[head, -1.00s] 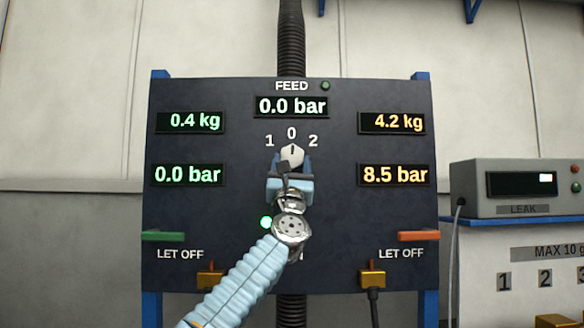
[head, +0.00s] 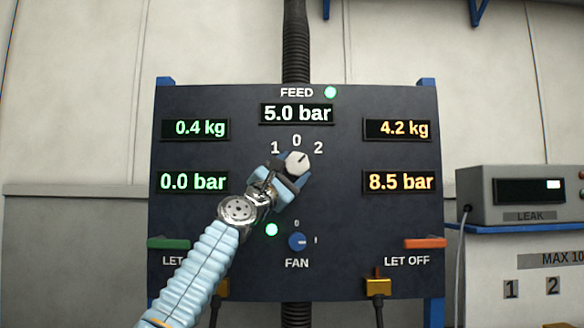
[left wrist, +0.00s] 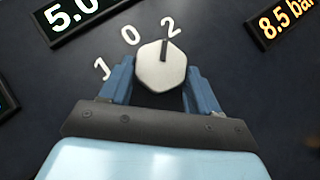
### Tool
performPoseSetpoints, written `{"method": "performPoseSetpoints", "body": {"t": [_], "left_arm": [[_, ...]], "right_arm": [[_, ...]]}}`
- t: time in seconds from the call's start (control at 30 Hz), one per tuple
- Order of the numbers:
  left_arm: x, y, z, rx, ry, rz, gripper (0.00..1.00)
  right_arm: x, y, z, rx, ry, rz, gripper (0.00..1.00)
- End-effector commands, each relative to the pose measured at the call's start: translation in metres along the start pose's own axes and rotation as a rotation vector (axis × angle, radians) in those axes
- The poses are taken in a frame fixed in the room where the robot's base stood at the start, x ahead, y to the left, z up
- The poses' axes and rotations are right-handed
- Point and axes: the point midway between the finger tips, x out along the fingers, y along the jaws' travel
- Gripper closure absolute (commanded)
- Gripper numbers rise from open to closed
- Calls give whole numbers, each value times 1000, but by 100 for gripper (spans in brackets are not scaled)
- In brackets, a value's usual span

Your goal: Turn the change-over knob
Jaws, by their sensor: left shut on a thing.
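The change-over knob (head: 297,163) is white with a dark pointer line, on the dark panel (head: 340,215) under the marks 1, 0 and 2. In the left wrist view the knob (left wrist: 160,66) has its line aimed at the 2. My left gripper (head: 294,172) is shut on the knob, one blue finger on each side, and is tilted with it. The feed display (head: 296,113) reads 5.0 bar and the feed lamp (head: 330,92) is lit green. My right gripper is not in view.
A blue fan knob (head: 297,241) and a lit green lamp (head: 272,230) sit below my gripper. A leak tester (head: 525,195) stands right.

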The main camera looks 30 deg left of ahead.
Motion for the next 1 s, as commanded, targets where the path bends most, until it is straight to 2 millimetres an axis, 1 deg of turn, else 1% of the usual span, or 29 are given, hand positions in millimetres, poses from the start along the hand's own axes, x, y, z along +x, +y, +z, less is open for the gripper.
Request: {"method": "performPoseSetpoints", "body": {"t": [0.13, 0.6, 0.63, 0.7, 0.77, 1.0], "left_arm": [[0, 2, 1, 22, 0, -21, 69], [0, 1, 0, 33, 0, -30, 69], [0, 1, 0, 33, 0, -30, 34], [0, 1, 0, 32, 0, -30, 23], [0, 1, 0, 32, 0, -30, 14], [0, 1, 0, 30, 0, -29, 13]], "right_arm": [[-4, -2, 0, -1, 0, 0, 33], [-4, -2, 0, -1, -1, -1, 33], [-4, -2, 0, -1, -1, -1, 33], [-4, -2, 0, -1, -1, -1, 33], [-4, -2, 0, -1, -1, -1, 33], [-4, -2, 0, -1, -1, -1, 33]]}}
